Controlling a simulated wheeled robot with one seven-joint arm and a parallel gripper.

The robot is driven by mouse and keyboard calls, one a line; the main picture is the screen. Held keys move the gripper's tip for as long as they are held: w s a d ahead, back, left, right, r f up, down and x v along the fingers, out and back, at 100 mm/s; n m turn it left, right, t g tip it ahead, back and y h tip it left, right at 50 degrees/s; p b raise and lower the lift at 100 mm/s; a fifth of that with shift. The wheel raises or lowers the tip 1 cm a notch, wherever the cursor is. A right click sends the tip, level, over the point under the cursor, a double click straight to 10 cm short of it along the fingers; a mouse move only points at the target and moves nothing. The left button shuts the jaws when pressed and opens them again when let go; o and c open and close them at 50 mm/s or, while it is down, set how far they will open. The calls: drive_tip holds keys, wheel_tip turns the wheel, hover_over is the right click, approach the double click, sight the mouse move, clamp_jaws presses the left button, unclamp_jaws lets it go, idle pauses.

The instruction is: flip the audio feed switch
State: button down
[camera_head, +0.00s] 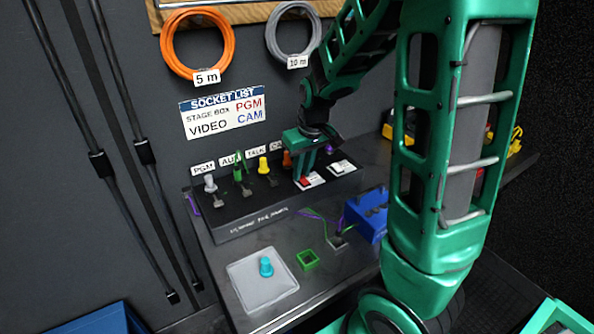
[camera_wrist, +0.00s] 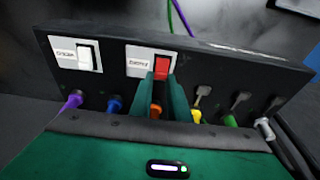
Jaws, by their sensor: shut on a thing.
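A red rocker switch (camera_wrist: 162,68) sits on a white labelled plate in the middle of the black panel (camera_wrist: 215,62); in the head view it (camera_head: 304,181) is under my fingertips. A second, white switch (camera_wrist: 87,57) is on another plate to its left in the wrist view and to its right in the head view (camera_head: 342,168). The lettering on both plates is too small to read surely. My green gripper (camera_head: 305,172) reaches down to the panel, its fingers (camera_wrist: 162,82) shut on the red switch, one at each side.
Several coloured plugs, including a yellow one (camera_head: 263,165) and an orange one (camera_wrist: 155,109), line the panel beside the switches. A blue box (camera_head: 368,215), a green square frame (camera_head: 308,259) and a grey plate (camera_head: 250,290) with a teal peg (camera_head: 266,267) are on the bench in front.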

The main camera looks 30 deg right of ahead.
drive_tip(key=shift+s+t, duration=0.2)
drive_tip(key=shift+t, duration=0.3)
drive_tip(key=c, duration=1.7)
unclamp_jaws()
drive_tip(key=shift+r, duration=0.15)
drive_tip(key=v, duration=1)
drive_tip(key=shift+s+r, duration=0.1)
drive_tip(key=shift+r, duration=0.1)
